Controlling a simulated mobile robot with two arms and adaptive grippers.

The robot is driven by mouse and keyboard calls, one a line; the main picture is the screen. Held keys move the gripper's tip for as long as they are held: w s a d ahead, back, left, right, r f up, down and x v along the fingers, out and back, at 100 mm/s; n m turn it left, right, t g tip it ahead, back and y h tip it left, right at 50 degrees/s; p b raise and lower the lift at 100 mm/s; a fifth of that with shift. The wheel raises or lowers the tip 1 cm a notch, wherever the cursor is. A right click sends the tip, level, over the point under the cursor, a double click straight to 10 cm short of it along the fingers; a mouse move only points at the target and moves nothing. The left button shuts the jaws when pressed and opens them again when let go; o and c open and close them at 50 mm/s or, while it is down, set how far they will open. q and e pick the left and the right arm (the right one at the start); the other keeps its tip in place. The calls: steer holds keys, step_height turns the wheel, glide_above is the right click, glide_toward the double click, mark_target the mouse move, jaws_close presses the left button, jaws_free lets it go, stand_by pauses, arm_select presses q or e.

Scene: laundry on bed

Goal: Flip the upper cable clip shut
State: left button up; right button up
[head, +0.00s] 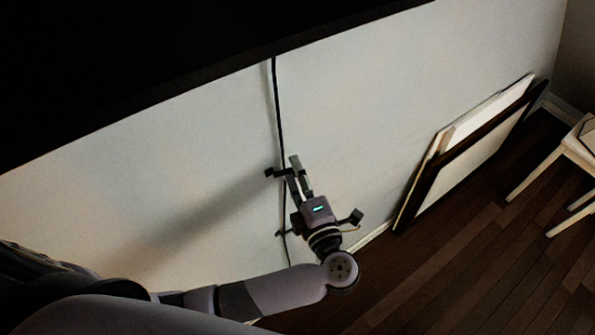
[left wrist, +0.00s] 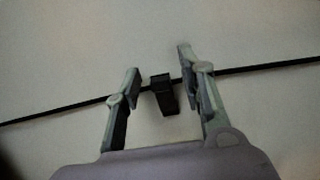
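A black cable (head: 277,105) runs down the pale wall. The upper cable clip (head: 269,172) is a small dark piece on the cable, beside my left gripper's fingertips. In the left wrist view the clip (left wrist: 163,95) sits on the cable (left wrist: 245,70) between the fingers, with a dark tab sticking out toward my palm. My left gripper (head: 288,166), also in the left wrist view (left wrist: 159,60), is open, with clear gaps to the clip on both sides. A lower clip (head: 280,233) shows further down the cable, partly behind my gripper. My right gripper is not in view.
A large black panel (head: 150,70) overhangs the wall at the top left. Framed pictures (head: 465,150) lean on the wall at the right. A light chair or stool (head: 575,150) stands at the far right on the dark wooden floor (head: 460,260). The wall around the cable is bare.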

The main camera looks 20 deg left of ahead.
arm_select(q)
jaws_close()
stand_by(0.3)
steer(key=shift+w+f+n+g+y+b, duration=0.15)
steer(key=shift+w+n+g+y+b, duration=0.05)
steer(key=shift+n+g+y+b, duration=0.4)
steer(key=shift+w+a+y+b, duration=0.1)
steer(key=shift+w+y+b, duration=0.05)
steer(key=shift+y+b, duration=0.25)
steer(key=shift+o, duration=0.2)
jaws_free()
